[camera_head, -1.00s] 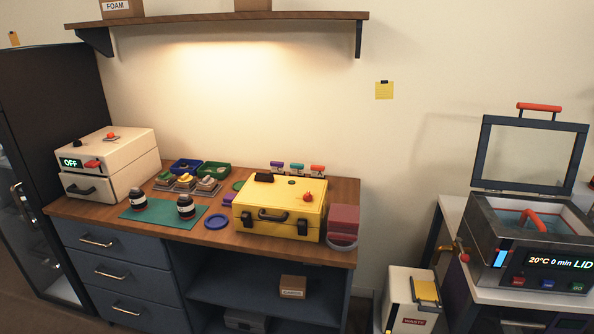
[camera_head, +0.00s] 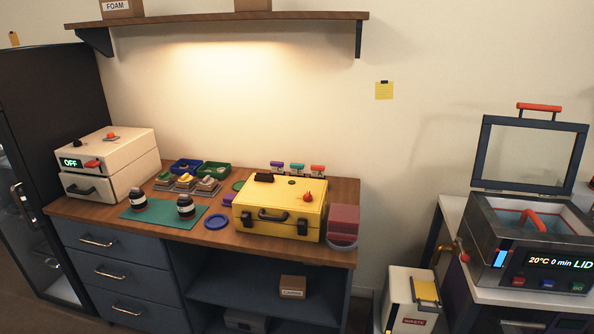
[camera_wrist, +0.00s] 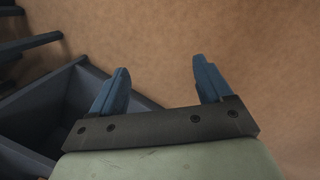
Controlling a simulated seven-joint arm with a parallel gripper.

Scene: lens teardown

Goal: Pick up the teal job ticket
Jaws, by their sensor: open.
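The teal job ticket (camera_head: 297,167) appears to be the small teal piece in the middle of a row at the back of the bench, behind the yellow case (camera_head: 279,217). A purple one (camera_head: 277,164) stands on its left and a red one (camera_head: 317,169) on its right. The yellow case partly hides their lower ends. My gripper (camera_wrist: 160,68) shows only in the wrist view, its two blue fingers apart with nothing between them. The ticket is not in the wrist view.
A teal mat (camera_head: 164,221) with two dark jars lies at the bench's left front. A red block (camera_head: 344,220) stands right of the case. A shelf (camera_head: 220,18) hangs above. In the wrist view, dark blue furniture (camera_wrist: 35,105) lies left of my fingers, beside a plain brown surface (camera_wrist: 260,50).

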